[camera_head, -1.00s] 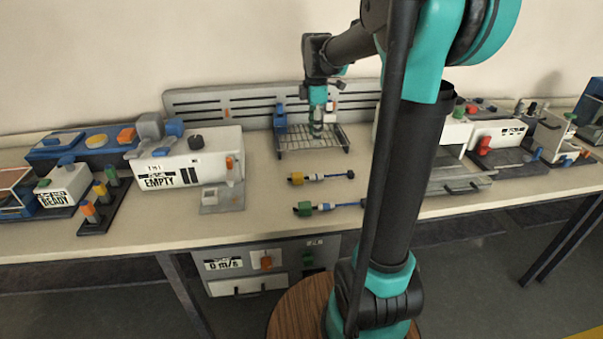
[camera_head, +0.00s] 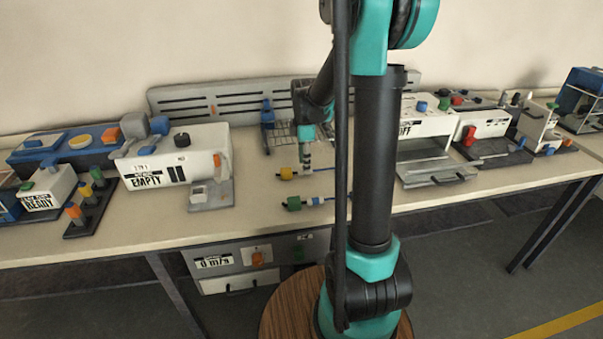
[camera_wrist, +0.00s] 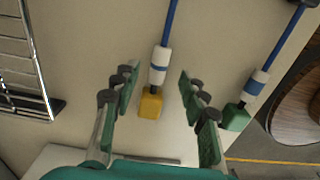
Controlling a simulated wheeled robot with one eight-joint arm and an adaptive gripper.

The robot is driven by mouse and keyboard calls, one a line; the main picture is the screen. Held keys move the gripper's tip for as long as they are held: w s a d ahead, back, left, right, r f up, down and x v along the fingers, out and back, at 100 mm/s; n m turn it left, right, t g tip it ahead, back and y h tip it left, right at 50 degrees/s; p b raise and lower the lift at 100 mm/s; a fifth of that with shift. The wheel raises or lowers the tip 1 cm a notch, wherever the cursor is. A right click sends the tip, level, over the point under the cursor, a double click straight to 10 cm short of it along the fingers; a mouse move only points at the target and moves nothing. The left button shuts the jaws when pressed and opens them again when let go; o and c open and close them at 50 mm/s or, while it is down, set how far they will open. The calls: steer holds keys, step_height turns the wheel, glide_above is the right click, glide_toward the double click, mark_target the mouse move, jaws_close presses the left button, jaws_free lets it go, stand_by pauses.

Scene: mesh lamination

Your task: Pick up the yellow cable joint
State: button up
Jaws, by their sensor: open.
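The yellow cable joint (camera_head: 287,173) lies on the table, with a white sleeve and a blue cable running to the right. In the wrist view the yellow end (camera_wrist: 151,103) and the white sleeve (camera_wrist: 159,62) show between the fingers of my gripper (camera_wrist: 158,90). The gripper is open and holds nothing. In the head view my gripper (camera_head: 305,165) is just above the cable joint, partly in front of it. Whether the fingers touch the joint cannot be told.
A green cable joint (camera_head: 294,203) lies nearer the table's front edge; in the wrist view it (camera_wrist: 236,116) is just right of the right finger. A wire rack (camera_head: 275,137) stands behind. A white machine labelled EMPTY (camera_head: 165,158) stands to the left.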

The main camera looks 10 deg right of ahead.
mark_target(312, 171)
steer(key=shift+w+d+f, duration=0.1)
steer(key=shift+d+f, duration=0.05)
steer(key=shift+f, duration=1.5)
jaws_close()
